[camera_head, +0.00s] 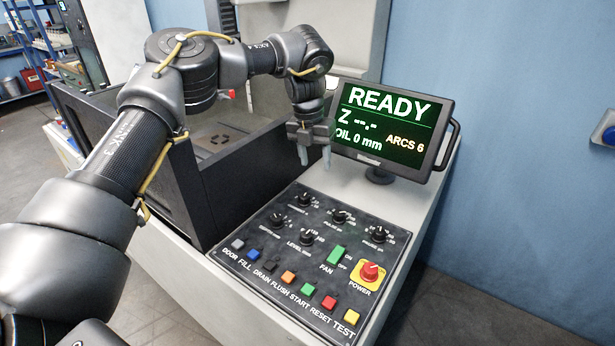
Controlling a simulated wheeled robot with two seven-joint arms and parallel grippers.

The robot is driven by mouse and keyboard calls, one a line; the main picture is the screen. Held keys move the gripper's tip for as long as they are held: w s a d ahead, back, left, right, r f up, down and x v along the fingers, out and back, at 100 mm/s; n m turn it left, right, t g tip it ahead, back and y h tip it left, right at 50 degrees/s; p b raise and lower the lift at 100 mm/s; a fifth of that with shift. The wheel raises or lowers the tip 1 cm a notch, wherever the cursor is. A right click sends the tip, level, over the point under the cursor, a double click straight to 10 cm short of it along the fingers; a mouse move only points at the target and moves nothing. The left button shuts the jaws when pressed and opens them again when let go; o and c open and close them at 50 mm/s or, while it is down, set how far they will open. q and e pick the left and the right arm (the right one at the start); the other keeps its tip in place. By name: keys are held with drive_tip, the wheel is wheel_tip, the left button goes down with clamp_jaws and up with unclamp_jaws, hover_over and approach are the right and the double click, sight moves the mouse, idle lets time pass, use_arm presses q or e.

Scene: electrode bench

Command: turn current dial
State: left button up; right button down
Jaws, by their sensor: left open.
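The control panel (325,262) is black and carries several black knobs with white pointers and scale marks. The upper-left knob (305,199) has a label that may read current, but it is too small to be sure. Other knobs are the upper-middle one (339,215), the right one (379,235), the lower-left one (277,221) and the level knob (307,237). My left gripper (315,159) is open and empty, fingers pointing down, above the far edge of the panel and apart from the knobs. My right gripper is not in view.
The screen (392,122) reads READY and stands close right of my left gripper. A dark-walled tank (225,185) is left of the panel. Coloured buttons (308,289), a green fan switch (337,254) and a red power knob (370,271) fill the panel's near part.

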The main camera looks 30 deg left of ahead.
sight(304, 196)
use_arm(q)
drive_tip(key=shift+g+y, duration=0.3)
drive_tip(key=shift+y, duration=0.3)
drive_tip(key=a+f, duration=0.1)
drive_tip(key=f, duration=0.3)
drive_tip(key=f+p, duration=0.1)
drive_tip(key=f, duration=0.3)
drive_tip(key=s+a+f+p, duration=0.1)
drive_tip(key=f, duration=0.3)
drive_tip(key=shift+s+a, duration=0.1)
drive_tip(key=shift+a, duration=0.25)
drive_tip(key=shift+r, duration=0.1)
drive_tip(key=c, duration=1)
